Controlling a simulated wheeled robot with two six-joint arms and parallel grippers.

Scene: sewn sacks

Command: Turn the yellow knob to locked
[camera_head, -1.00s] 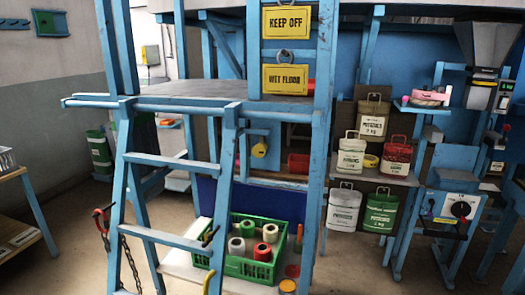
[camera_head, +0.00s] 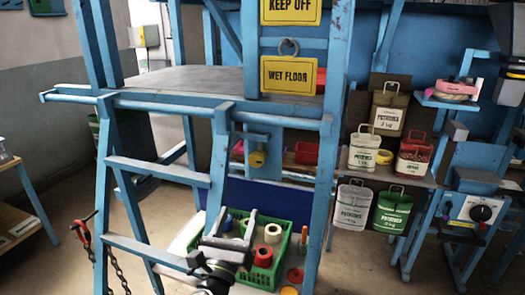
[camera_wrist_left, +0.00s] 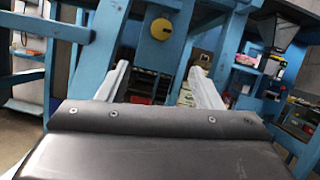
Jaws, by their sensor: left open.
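The yellow knob (camera_head: 257,158) sits on a blue panel behind the blue frame, below the platform, in the head view. It also shows as a round yellow disc near the top middle of the left wrist view (camera_wrist_left: 161,29). My left gripper (camera_head: 236,222) is below and in front of the knob, over the green crate, apart from it. In the left wrist view its two fingers (camera_wrist_left: 160,78) are spread with nothing between them, and the knob is beyond them. I cannot read any lock marking at the knob. My right gripper is not in view.
A blue ladder (camera_head: 160,174) stands at the left and a blue post (camera_head: 326,170) right of the knob. A green crate (camera_head: 262,276) with rolls is below. Several potato sacks (camera_head: 388,112) are at the right. Yellow signs (camera_head: 289,74) hang above.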

